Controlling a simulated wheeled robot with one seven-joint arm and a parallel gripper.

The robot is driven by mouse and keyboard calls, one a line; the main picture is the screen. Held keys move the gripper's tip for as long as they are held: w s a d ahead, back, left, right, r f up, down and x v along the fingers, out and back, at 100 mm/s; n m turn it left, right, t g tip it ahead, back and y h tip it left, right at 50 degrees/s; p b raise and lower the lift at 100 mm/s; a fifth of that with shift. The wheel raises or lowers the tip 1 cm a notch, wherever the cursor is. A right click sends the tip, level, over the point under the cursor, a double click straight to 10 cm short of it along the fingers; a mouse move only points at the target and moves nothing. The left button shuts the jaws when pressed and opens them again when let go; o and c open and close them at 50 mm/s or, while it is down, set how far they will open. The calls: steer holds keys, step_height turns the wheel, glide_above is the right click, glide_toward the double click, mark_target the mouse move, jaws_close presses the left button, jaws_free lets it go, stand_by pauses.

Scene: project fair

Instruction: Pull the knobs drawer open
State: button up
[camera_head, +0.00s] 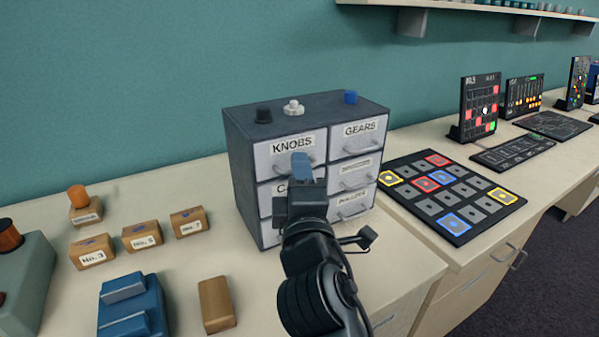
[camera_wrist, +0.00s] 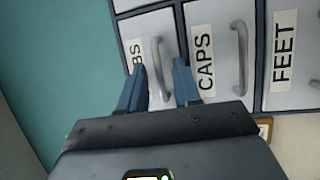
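The knobs drawer (camera_head: 268,161) is the top left drawer of a small grey cabinet (camera_head: 240,185) and looks shut, flush with its neighbours. Its white front bears a KNOBS label (camera_head: 292,146). In the wrist view the drawer (camera_wrist: 150,28) shows sideways, with its label partly hidden by a finger. Its grey bar handle (camera_wrist: 158,55) appears between my two blue fingers. My gripper (camera_head: 301,163) is open at the drawer's lower front, and it also shows in the wrist view (camera_wrist: 160,82). A gap shows on both sides of the handle; I cannot tell whether either finger touches it.
The caps drawer (camera_wrist: 218,28) is directly below, with its own handle; the feet drawer (camera_wrist: 300,90) is under that. A black button board (camera_head: 448,200) lies right of the cabinet. Small labelled boxes (camera_head: 142,236) and a blue block (camera_head: 130,305) stand left.

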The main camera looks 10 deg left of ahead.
jaws_close()
stand_by(1.4)
